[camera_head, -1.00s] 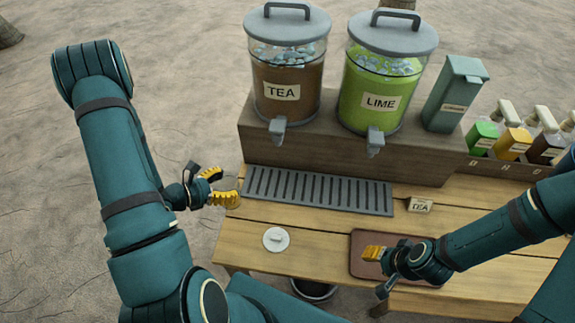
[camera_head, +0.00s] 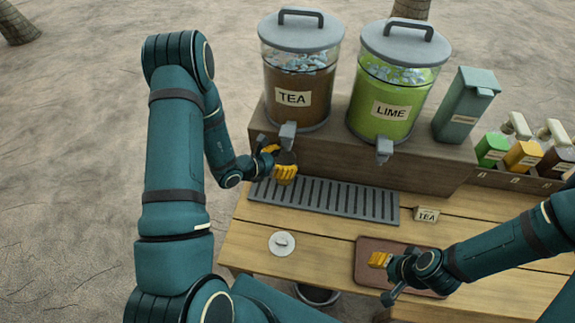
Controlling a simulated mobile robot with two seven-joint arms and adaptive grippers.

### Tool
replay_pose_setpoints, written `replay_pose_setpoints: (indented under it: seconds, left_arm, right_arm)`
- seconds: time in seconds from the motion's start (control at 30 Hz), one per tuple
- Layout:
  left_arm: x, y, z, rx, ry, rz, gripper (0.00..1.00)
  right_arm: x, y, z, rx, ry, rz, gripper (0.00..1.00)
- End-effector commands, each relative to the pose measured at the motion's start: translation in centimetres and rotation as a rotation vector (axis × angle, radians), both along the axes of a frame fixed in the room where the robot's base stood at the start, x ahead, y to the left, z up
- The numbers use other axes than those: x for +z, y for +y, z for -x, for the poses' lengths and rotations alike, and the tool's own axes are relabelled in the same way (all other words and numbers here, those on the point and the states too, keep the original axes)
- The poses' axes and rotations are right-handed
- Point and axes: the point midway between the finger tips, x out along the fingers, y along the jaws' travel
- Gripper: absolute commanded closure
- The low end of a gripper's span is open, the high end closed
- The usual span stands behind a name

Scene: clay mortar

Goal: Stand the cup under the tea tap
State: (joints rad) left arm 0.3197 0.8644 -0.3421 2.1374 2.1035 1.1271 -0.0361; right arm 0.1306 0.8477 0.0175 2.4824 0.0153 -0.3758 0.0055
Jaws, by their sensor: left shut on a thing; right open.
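The tea dispenser (camera_head: 300,80) stands at the back left on a wooden riser, with its grey tap (camera_head: 288,134) pointing down. My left gripper (camera_head: 284,172) is shut on the cup (camera_head: 288,157), a small see-through vessel mostly hidden by the yellow fingers. The cup is just below the tea tap in the picture, over the left part of the slotted drip tray (camera_head: 330,200). I cannot tell whether its base touches the tray. My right gripper (camera_head: 377,260) is open and shows no object, above the brown serving tray (camera_head: 370,246).
The lime dispenser (camera_head: 390,85) stands right of the tea one, followed by a grey-green box (camera_head: 467,105) and several bottles (camera_head: 522,153). A white round lid (camera_head: 282,243) lies on the front left of the table.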

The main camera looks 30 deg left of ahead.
Motion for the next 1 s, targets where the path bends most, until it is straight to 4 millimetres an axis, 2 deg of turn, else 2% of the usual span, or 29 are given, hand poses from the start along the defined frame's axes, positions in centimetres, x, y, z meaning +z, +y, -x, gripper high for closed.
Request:
replay_pose_setpoints:
  seconds: [0.1, 0.2, 0.3, 0.73, 0.77, 0.8, 0.83, 1.0]
  left_arm:
    - [-0.3, -0.9, -1.2, -0.002, 0.0, 0.002, 0.71]
    - [-2.2, -0.8, -1.0, -0.003, 0.003, 0.002, 0.71]
    - [-3.2, -0.7, -1.0, -0.003, 0.001, 0.001, 0.71]
    - [-3.7, -0.7, -1.0, -0.001, -0.002, 0.001, 0.71]
    - [-3.8, -0.7, -1.0, -0.001, -0.001, 0.001, 0.23]
    - [-3.7, -0.7, -1.0, -0.002, 0.0, 0.001, 0.09]
    - [-3.7, -0.7, -1.0, -0.002, 0.0, 0.001, 0.0]
    - [-3.7, -0.7, -1.0, -0.001, -0.001, 0.0, 0.0]
  right_arm:
    - [0.1, 0.0, 0.0, 0.0, 0.0, 0.0, 0.53]
    - [-0.1, 0.0, 0.0, 0.0, 0.0, 0.0, 0.53]
    - [-0.2, 0.0, 0.0, 0.0, 0.0, 0.0, 0.53]
    - [-0.5, 0.0, 0.0, 0.0, 0.001, 0.0, 0.53]
    - [-0.5, 0.0, 0.0, 0.0, 0.001, 0.0, 0.53]
    - [-0.5, 0.0, 0.0, 0.0, 0.001, 0.001, 0.53]
    - [-0.4, 0.0, 0.0, 0.0, 0.001, 0.001, 0.53]
    - [-0.4, 0.0, 0.0, 0.0, 0.001, 0.001, 0.53]
